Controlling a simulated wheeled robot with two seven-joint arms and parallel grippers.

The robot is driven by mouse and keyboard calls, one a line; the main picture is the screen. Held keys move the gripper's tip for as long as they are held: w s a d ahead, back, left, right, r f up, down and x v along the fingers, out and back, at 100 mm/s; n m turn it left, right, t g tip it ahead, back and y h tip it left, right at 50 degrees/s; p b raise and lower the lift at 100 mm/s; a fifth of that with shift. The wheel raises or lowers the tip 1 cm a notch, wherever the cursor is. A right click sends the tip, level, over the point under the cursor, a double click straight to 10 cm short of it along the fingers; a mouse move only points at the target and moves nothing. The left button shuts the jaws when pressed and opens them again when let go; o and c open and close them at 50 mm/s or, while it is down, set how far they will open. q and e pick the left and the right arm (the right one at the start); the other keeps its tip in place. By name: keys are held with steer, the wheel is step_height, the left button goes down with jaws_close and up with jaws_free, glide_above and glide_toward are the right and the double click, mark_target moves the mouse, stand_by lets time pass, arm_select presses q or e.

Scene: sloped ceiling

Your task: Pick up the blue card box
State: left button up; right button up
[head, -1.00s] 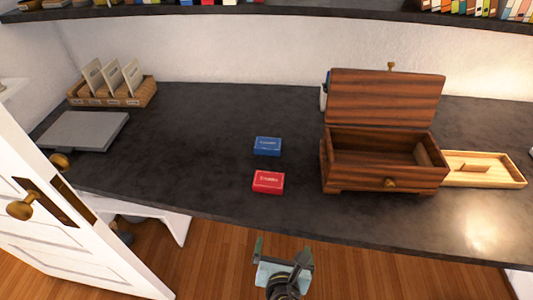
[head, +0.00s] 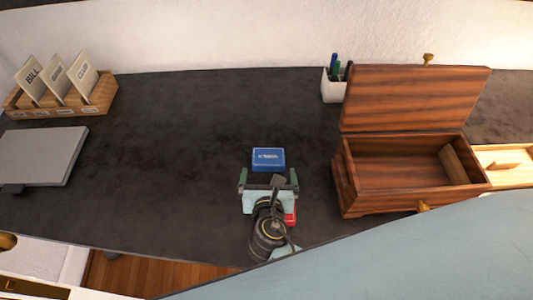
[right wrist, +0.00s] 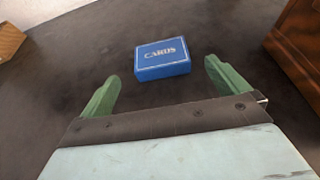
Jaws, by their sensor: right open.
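The blue card box (head: 268,160) lies flat on the dark desk, left of the wooden chest. In the right wrist view the blue card box (right wrist: 162,58) shows its lettered top, just beyond the fingertips. My right gripper (head: 268,177) is open and empty, on the near side of the box and pointing at it. Its two green fingers also show in the right wrist view (right wrist: 160,82), spread wider than the box, with a gap before it. My left gripper is not in view.
An open wooden chest (head: 345,188) stands to the right, with a light wooden tray (head: 508,153) beside it. A pen cup (head: 333,89) stands behind. A card holder (head: 62,107) and a grey slab (head: 42,155) are at the left. The desk left of the box is clear.

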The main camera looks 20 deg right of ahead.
mark_target(268, 156)
steer(key=x, duration=0.4)
steer(key=shift+w+f, duration=0.1)
steer(key=shift+w, duration=0.05)
steer(key=b+x, duration=0.1)
steer(key=x, duration=0.3)
steer(key=shift+w+d+f, duration=0.1)
steer(key=shift+w, duration=0.15)
steer(key=shift+w+d+f, duration=0.1)
steer(key=shift+w+f, duration=0.05)
steer(key=shift+w, duration=0.15)
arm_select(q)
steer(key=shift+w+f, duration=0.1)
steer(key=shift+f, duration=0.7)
arm_select(e)
steer(key=c, duration=0.9)
